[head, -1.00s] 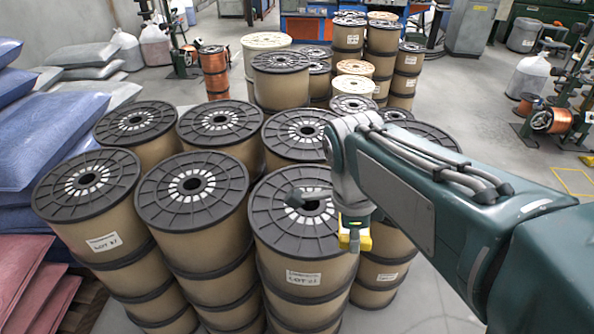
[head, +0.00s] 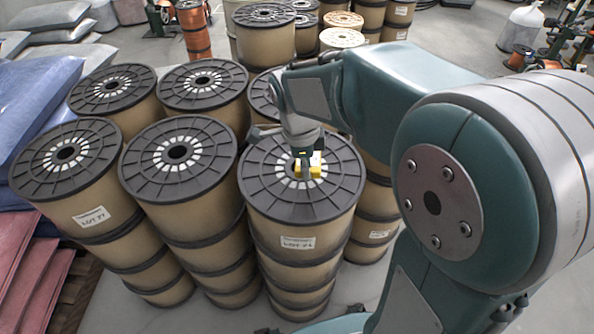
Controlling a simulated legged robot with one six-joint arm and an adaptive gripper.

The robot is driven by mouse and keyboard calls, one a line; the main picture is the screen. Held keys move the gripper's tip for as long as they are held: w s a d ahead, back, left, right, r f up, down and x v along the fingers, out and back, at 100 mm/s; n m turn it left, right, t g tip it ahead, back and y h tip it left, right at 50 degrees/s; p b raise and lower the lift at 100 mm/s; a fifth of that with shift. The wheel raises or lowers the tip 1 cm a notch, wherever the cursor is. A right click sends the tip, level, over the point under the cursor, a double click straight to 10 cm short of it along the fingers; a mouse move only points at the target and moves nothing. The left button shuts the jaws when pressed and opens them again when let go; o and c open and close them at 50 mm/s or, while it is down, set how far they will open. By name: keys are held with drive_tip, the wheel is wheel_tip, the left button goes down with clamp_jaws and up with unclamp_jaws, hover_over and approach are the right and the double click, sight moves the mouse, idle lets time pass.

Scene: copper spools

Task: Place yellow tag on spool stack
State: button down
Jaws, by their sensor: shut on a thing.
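The yellow tag (head: 316,171) shows as a small yellow piece, partly hidden by my gripper (head: 305,163). My gripper points down and is shut on the tag. Both are over the black flanged top of the front right spool stack (head: 302,240), near its hub. This stack has tan spools with black rims and a white label reading LOT. Whether the tag touches the spool top cannot be told from this view.
More tan spool stacks stand close on the left (head: 180,190) and behind. My arm covers much of the right side. Grey floor shows at the front.

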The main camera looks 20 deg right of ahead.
sight(300, 185)
drive_tip(key=w+f, duration=0.1)
drive_tip(key=f, duration=0.1)
drive_tip(key=w+f, duration=0.1)
drive_tip(key=shift+w+a+f, duration=0.15)
drive_tip(key=shift+w+a, duration=0.15)
drive_tip(key=shift+w, duration=0.05)
wheel_tip(300, 185, down, 3)
drive_tip(key=shift+w+f, duration=0.1)
drive_tip(key=shift+f, duration=0.05)
drive_tip(key=c, duration=0.6)
unclamp_jaws()
